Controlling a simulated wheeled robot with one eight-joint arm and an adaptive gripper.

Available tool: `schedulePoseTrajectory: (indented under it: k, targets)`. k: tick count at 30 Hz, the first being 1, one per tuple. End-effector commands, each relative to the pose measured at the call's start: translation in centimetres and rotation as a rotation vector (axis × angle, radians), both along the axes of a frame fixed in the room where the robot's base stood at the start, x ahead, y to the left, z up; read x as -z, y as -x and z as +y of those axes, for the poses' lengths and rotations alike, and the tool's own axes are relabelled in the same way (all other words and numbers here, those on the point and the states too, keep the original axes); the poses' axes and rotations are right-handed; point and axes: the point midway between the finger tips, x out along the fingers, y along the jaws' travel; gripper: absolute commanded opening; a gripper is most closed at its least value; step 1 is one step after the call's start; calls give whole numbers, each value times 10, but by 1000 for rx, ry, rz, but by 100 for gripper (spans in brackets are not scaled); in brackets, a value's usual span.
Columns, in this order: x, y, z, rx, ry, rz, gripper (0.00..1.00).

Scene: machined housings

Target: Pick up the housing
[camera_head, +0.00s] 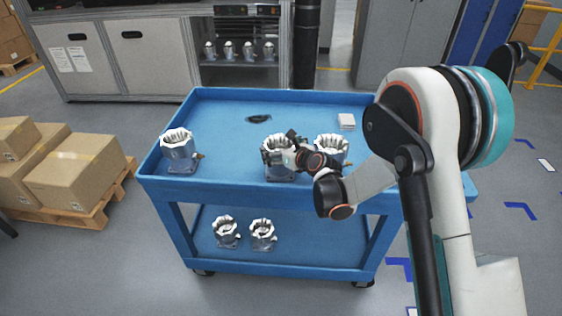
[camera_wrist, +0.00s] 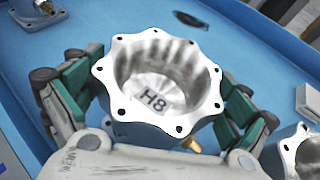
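A silvery metal housing marked H8 (camera_wrist: 150,112) stands upright, with a scalloped, holed rim and a hollow inside. In the head view, this housing (camera_head: 280,172) is at the front middle of the blue cart's top. My gripper (camera_wrist: 158,85) has its green and dark fingers on both sides of the housing, close to its wall. The rim hides where the pads meet the wall, so contact is unclear. In the head view, my gripper (camera_head: 282,150) reaches it from the right. The housing appears level with its neighbours; no lift is visible.
Another housing (camera_head: 180,152) stands at left on the blue cart (camera_head: 220,110); one more (camera_head: 331,148) is close on the right, partly behind my arm. A dark flat item (camera_head: 258,118) and a white box (camera_head: 346,121) lie farther back. Two housings (camera_head: 262,235) sit on the lower shelf.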

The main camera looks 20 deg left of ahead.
Motion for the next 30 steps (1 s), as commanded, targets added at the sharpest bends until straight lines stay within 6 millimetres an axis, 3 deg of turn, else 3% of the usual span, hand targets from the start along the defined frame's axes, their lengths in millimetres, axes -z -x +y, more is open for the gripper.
schedulePoseTrajectory:
  k: [1,7,14,19,23,30]
  targets:
    - [0,0,0,0,0,0,73]
    - [0,0,0,0,0,0,28]
    - [-2,0,0,1,-1,0,28]
    - [-13,0,0,1,-1,0,28]
    - [-35,0,0,1,-1,0,28]
    - [-94,0,0,1,-1,0,28]
